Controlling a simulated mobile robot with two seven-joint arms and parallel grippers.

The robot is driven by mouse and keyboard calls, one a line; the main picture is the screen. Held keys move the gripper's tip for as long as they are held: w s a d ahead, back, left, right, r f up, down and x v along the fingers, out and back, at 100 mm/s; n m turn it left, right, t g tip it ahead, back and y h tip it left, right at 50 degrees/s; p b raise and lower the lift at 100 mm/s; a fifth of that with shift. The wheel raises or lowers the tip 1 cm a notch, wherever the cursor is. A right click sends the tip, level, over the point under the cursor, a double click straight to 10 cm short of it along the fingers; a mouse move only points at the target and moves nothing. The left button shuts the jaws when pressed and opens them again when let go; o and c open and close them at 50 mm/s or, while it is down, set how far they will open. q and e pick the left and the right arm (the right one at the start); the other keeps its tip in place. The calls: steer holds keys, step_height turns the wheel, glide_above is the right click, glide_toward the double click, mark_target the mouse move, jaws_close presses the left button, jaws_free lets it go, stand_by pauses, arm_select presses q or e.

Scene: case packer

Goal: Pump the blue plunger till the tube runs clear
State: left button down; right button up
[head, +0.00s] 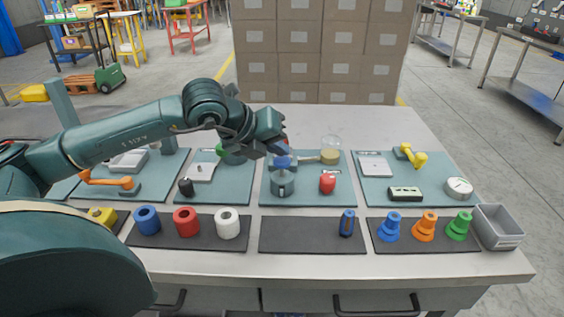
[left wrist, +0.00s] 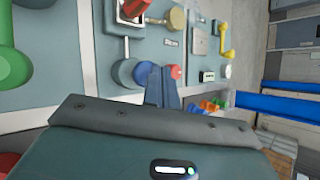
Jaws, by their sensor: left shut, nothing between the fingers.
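The pump (head: 283,186) is a grey cylinder on the middle blue-grey panel, with the blue plunger (head: 285,162) on top. My left gripper (head: 281,148) is shut and empty just above the plunger; I cannot tell whether it touches. In the left wrist view my shut fingers (left wrist: 160,72) overlap the right side of the round pump (left wrist: 126,72). The tube (head: 308,159) runs from the pump to a clear jar (head: 330,152) with yellowish contents at its bottom. The tube's inside is too small to judge. My right gripper is not in view.
A red knob (head: 327,183) stands right of the pump. A red part behind my gripper is mostly hidden. Side panels hold an orange lever (head: 126,183) and a yellow handle (head: 413,156). Coloured rings, stepped pieces and a grey bin (head: 497,228) line the front.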

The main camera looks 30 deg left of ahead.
mark_target(278, 162)
arm_select(q)
steer(key=shift+f+b, duration=1.35)
steer(key=shift+b, duration=0.35)
stand_by(1.5)
steer(key=shift+r, duration=0.15)
stand_by(0.3)
steer(key=shift+r+p, duration=0.7)
steer(key=shift+r, duration=0.9)
steer(key=shift+r+p, duration=1.6)
steer(key=shift+r, duration=0.9)
